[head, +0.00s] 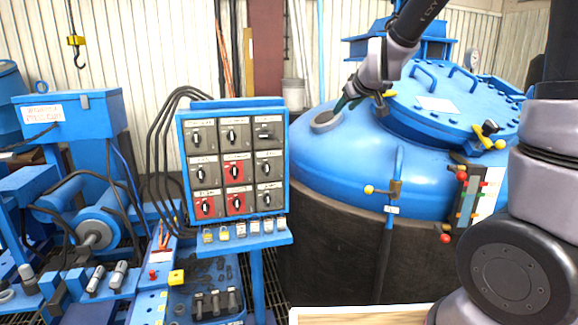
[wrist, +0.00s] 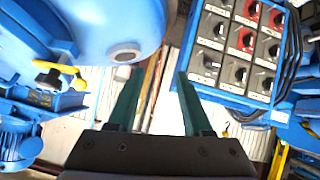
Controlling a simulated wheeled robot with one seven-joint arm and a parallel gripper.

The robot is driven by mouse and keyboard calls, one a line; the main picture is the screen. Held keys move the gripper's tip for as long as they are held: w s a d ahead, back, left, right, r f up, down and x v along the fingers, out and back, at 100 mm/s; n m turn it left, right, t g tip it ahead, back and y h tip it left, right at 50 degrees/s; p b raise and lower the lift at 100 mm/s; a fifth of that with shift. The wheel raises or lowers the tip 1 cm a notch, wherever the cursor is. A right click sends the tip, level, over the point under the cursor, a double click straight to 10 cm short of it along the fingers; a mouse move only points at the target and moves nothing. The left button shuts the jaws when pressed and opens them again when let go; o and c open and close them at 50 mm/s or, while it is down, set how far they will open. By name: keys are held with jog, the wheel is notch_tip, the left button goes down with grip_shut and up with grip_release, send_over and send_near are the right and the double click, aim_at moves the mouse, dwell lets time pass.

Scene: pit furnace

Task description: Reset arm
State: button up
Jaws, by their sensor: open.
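My gripper (head: 345,100) is raised in front of the blue furnace vessel (head: 340,155) in the head view, near the round port on its shoulder. In the wrist view my gripper (wrist: 158,95) shows two dark green fingers set wide apart, with nothing between them. The fingers frame a pale wall strip in the wrist view. The arm reaches in from the upper right of the head view. Whether the fingertips touch the vessel cannot be told.
A blue control panel (head: 232,104) with several grey and red switches stands left of the vessel. Blue machinery (head: 75,110) fills the left side. Yellow-knobbed valves (head: 486,130) stick out from the vessel. A wooden surface (head: 360,315) lies at the bottom. A hook (head: 76,45) hangs upper left.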

jog(key=s+d+r+m+g, duration=0.1)
jog(key=s+d+m, duration=0.1)
jog(key=s, duration=0.7)
jog(key=s+d+r+m+g, duration=0.1)
jog(key=s+d+m, duration=0.2)
jog(key=s, duration=0.7)
jog(key=s+d+r+m+g, duration=0.2)
jog(key=s+d+m, duration=0.1)
jog(key=s, duration=0.6)
jog(key=shift+s+d+m, duration=0.25)
jog(key=shift+s+m, duration=0.05)
jog(key=shift+m, duration=0.2)
